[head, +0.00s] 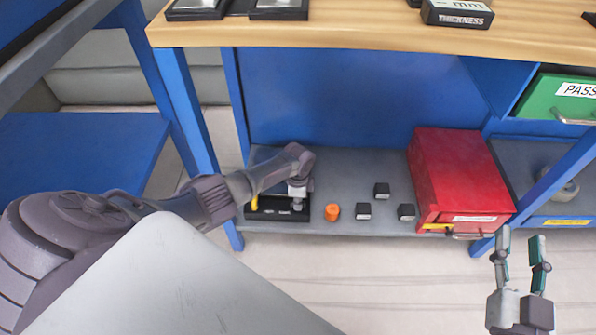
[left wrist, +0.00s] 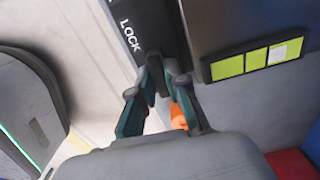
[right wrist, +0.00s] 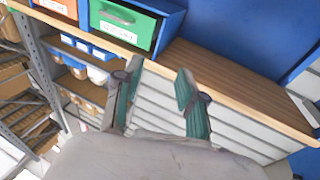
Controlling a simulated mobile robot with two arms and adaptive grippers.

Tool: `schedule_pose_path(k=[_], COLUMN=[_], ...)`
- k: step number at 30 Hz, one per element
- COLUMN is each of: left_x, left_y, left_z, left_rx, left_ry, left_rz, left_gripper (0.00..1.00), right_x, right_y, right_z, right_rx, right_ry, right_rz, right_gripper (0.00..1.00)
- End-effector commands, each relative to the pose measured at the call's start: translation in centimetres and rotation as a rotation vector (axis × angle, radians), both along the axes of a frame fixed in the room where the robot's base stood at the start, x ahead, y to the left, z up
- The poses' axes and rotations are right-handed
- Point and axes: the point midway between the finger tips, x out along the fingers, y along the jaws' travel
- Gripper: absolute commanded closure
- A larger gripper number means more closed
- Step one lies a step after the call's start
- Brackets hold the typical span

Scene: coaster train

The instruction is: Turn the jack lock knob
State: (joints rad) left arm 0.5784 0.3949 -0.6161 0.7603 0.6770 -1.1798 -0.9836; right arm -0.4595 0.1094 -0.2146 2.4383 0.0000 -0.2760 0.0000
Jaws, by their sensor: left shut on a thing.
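The jack (head: 262,212), a dark box-like base with small pale labels and a yellow part at its left, sits at the left end of the lower shelf. My left gripper (head: 299,188) reaches over it from the left. In the left wrist view, a black part marked LOCK (left wrist: 133,32) lies just beyond the left fingertips (left wrist: 156,80). They are close together, shut on a small dark piece that I take for the lock knob, mostly hidden by the fingers. My right gripper (head: 520,238) is open and empty at the lower right, away from the jack.
An orange cylinder (head: 333,212) and several small dark blocks (head: 364,211) stand right of the jack. A red box (head: 460,180) stands further right on the shelf (head: 350,165). The wooden tabletop (head: 330,32) is above. A green drawer (head: 560,98) is at right.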

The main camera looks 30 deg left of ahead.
Motion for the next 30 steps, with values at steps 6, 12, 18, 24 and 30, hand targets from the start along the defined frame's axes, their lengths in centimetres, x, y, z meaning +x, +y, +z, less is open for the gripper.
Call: schedule_pose_path(k=[6, 12, 18, 24, 30], left_x=[-0.1, -0.1, -0.1, -0.1, -0.1], left_y=[0.0, 0.1, 0.1, 0.1, 0.2], left_z=[0.2, 0.1, 0.0, 0.0, 0.0], left_rx=[0.002, 0.002, 0.002, 0.004, 0.004], left_ry=[0.003, 0.003, 0.003, 0.004, 0.004], left_rz=[0.178, 0.3, 0.374, 0.405, 0.41], left_gripper=[1.0, 1.0, 1.0, 1.0, 1.0], right_x=[-0.2, -0.7, -1.2, -1.4, -1.4], right_y=[-0.6, -1.0, -1.3, -1.4, -1.5], right_z=[-3.2, -5.4, -6.6, -7.1, -7.2], right_rx=[-0.05, -0.081, -0.097, -0.104, -0.105], right_ry=[0.195, 0.314, 0.382, 0.411, 0.415], right_rz=[-0.013, -0.02, -0.024, -0.026, -0.026], right_gripper=[0.6, 0.6, 0.6, 0.6, 0.6])
